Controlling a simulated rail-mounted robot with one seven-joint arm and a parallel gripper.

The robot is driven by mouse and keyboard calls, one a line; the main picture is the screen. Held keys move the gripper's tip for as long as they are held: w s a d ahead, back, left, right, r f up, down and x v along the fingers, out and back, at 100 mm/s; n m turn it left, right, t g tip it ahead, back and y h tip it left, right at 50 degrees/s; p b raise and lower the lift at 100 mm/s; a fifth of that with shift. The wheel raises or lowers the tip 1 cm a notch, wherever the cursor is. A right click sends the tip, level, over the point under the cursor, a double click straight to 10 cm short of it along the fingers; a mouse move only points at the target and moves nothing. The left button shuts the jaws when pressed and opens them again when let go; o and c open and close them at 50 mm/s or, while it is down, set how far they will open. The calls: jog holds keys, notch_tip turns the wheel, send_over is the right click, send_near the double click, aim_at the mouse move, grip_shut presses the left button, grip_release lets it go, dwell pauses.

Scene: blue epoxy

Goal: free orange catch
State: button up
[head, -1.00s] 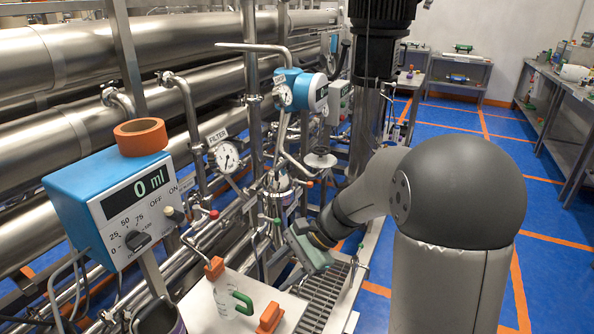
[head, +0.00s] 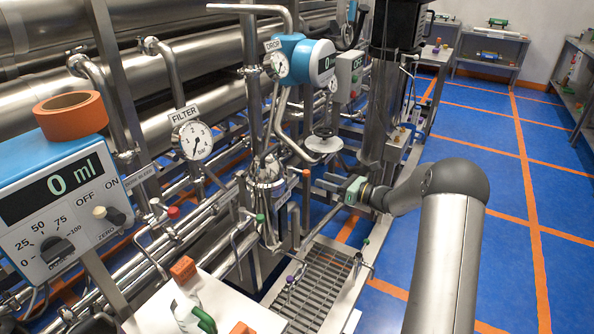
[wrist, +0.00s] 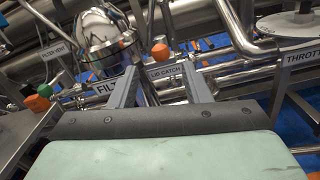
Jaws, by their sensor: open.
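A second orange piece (wrist: 128,38) shows closer to the dome. The catch appears beyond the fingertips, and nothing is held. In the head view, my gripper (head: 335,190) is to the right of the filter housing (head: 267,185). A small orange spot (head: 306,172) shows between them; I cannot tell whether it is the catch.
Pipes and a round throttle wheel (head: 324,142) crowd around the filter. A floor grating (head: 315,280) lies in front. Blue floor at right is clear.

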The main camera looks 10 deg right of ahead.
aim_at(303, 172)
jog(key=x, duration=1.1)
jog(key=shift+w+a, duration=0.1)
grip_shut()
